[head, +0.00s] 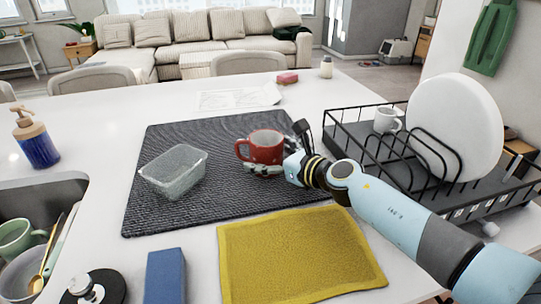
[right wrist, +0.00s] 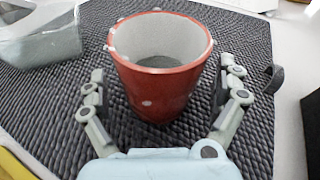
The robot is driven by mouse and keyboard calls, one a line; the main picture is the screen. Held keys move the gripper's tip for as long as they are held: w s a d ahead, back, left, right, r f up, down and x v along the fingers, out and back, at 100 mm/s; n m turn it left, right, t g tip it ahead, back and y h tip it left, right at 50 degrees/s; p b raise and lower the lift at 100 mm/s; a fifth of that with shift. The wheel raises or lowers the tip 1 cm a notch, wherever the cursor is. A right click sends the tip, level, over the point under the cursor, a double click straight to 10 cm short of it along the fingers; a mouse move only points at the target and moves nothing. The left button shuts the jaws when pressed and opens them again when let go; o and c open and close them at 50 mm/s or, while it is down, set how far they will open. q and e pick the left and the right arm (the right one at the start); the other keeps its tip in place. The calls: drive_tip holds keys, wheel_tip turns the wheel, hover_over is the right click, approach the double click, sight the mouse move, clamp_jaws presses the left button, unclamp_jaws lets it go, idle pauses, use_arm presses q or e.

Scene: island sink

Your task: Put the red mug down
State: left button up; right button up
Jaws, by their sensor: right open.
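The red mug (head: 265,148) has a pale inside and stands upright on the dark ribbed mat (head: 190,140), right of the mat's middle. Its handle points left in the head view. In the right wrist view the mug (right wrist: 158,85) stands between the fingers of my right gripper (right wrist: 165,95), with gaps on both sides. My right gripper (head: 272,168) is open around the mug, coming from the right. My left gripper is not in view.
A clear plastic container (head: 174,172) sits on the mat left of the mug. A yellow cloth (head: 298,258) lies in front. A black dish rack (head: 400,165) with a white plate (head: 455,125) and white mug (head: 388,121) stands right. The sink (head: 60,190) is at left.

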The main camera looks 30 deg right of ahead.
drive_tip(key=shift+s+r, duration=0.1)
drive_tip(key=shift+r, duration=0.1)
drive_tip(key=p+v, duration=0.1)
drive_tip(key=v, duration=1)
drive_tip(key=shift+s+p, duration=0.4)
